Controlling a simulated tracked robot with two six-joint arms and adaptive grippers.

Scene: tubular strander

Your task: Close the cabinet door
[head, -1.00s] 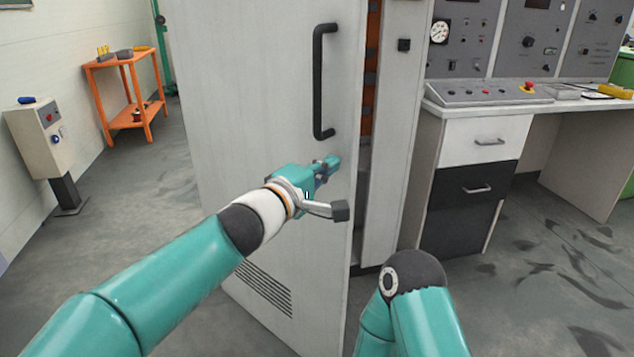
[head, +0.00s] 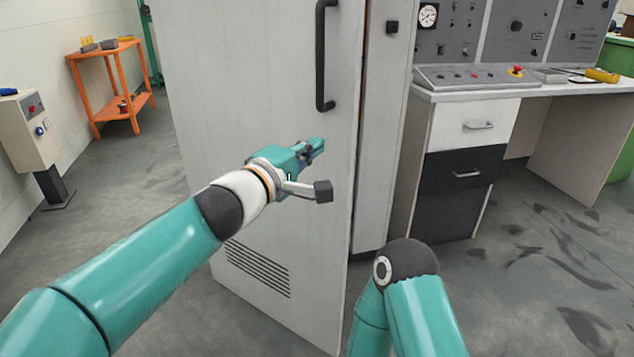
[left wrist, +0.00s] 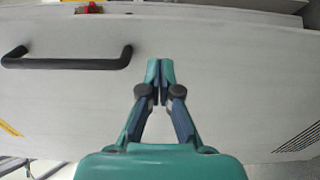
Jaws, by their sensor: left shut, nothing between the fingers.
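The cabinet door (head: 255,75) is a tall pale grey panel with a black bar handle (head: 322,55) and vent slots low down. It stands slightly ajar, with a narrow dark gap at its right edge beside the cabinet frame (head: 382,130). My left gripper (head: 318,146) is shut and empty, in front of the door below the handle. In the left wrist view the left gripper (left wrist: 159,66) points at the door panel (left wrist: 225,75), with the handle (left wrist: 68,60) to its left. I cannot tell whether the fingertips touch the panel. My right gripper is out of view.
A control desk (head: 470,85) with drawers stands right of the cabinet. An orange side table (head: 106,75) and a beige control box on a post (head: 30,130) stand at the left. The floor between them and the door is clear.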

